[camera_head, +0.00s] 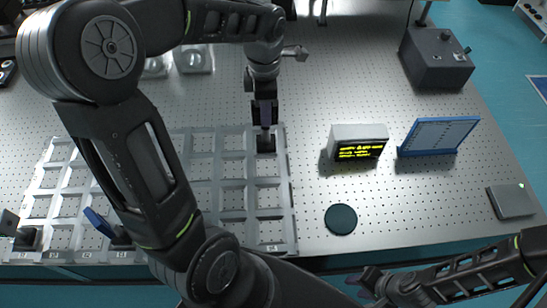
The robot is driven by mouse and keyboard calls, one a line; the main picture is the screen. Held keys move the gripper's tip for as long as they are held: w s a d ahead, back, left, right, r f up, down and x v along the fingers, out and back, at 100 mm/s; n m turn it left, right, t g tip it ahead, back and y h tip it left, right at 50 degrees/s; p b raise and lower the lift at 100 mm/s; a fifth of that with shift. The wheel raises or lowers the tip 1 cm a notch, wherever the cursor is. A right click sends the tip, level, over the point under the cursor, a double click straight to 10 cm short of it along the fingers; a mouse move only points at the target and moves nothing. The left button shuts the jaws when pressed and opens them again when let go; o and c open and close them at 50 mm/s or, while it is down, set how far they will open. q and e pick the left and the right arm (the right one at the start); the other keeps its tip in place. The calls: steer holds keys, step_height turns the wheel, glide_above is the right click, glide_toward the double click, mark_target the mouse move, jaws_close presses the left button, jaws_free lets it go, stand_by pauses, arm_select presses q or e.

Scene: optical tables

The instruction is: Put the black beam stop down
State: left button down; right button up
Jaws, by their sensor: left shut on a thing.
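My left gripper (265,118) points down over the back right corner of the grey compartment tray (292,205). It is shut on the black beam stop (265,144), which shows as a small dark block just below the fingers. The beam stop appears at the tray's back right compartment; I cannot tell whether it touches the floor there. My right gripper (366,281) is low at the front edge of the table, away from the tray, and its finger opening is unclear. My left arm hides the middle of the tray.
On the perforated table stand a display box with yellow text (358,142), a blue-framed panel (438,136), a dark control box (436,58), a dark round disc (341,219) and a flat grey box (512,201). Several right-hand tray compartments are empty.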

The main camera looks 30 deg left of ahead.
mark_target(265, 128)
arm_select(q)
steer(key=shift+s+r, duration=0.1)
steer(key=shift+s, duration=0.1)
step_height(265, 128, down, 6)
steer(key=b, duration=0.4)
steer(key=shift+w+f+b, duration=0.1)
steer(key=shift+f+b, duration=0.15)
steer(key=shift+b, duration=0.05)
steer(key=shift+r, duration=0.1)
steer(key=shift+f+b, duration=1.25)
steer(key=shift+f, duration=0.65)
steer(key=shift+f, duration=0.25)
steer(key=c, duration=1.3)
jaws_free()
steer(key=shift+r, duration=0.1)
